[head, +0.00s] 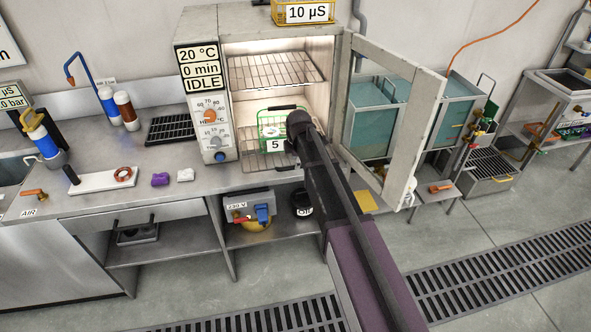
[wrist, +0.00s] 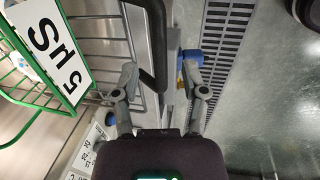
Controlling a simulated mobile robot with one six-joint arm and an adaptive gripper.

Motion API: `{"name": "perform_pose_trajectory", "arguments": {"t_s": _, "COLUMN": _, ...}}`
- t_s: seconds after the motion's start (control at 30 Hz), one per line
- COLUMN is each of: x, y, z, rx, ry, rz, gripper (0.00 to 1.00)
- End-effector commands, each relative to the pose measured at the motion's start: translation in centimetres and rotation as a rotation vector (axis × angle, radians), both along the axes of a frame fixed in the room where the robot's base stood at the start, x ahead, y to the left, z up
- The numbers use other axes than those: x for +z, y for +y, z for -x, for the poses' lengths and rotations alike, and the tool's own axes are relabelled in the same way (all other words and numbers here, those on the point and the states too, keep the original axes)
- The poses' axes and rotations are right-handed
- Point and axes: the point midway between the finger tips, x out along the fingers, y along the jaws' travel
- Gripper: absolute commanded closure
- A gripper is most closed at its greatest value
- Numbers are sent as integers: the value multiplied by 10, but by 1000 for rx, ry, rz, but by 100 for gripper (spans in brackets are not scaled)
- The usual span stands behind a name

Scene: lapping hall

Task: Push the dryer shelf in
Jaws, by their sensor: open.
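The dryer (head: 204,118) is a pale cabinet with its door (head: 395,140) swung open to the right. Its lower wire shelf (head: 258,163) seems to stick out at the front. A green wire basket (head: 262,122) with a "5 µS" label and black handle stands on it. The upper wire shelf (head: 270,70) is inside. My gripper is at the front of the lower shelf, largely hidden by my arm in the head view. In the wrist view my gripper (wrist: 162,82) is open, with the shelf wires (wrist: 92,28) and basket (wrist: 22,88) to its left. Contact with the shelf is unclear.
The dryer stands on a steel bench (head: 110,195) with bottles, a black rack (head: 172,127) and small parts at left. The open door is close on my arm's right. A yellow basket (head: 303,12) sits on the dryer. Floor in front is clear, with a grating (head: 480,270).

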Motion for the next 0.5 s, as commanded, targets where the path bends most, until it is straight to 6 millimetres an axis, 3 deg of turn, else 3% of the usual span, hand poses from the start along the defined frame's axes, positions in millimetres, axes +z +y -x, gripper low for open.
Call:
{"name": "perform_pose_trajectory", "arguments": {"t_s": 0.2, "x": -18, "y": 1, "z": -3, "rx": 0, "ry": 0, "rz": 0, "gripper": 43}}
{"name": "perform_pose_trajectory", "arguments": {"t_s": 0.5, "x": -25, "y": 2, "z": -5, "rx": 0, "ry": 0, "rz": 0, "gripper": 43}}
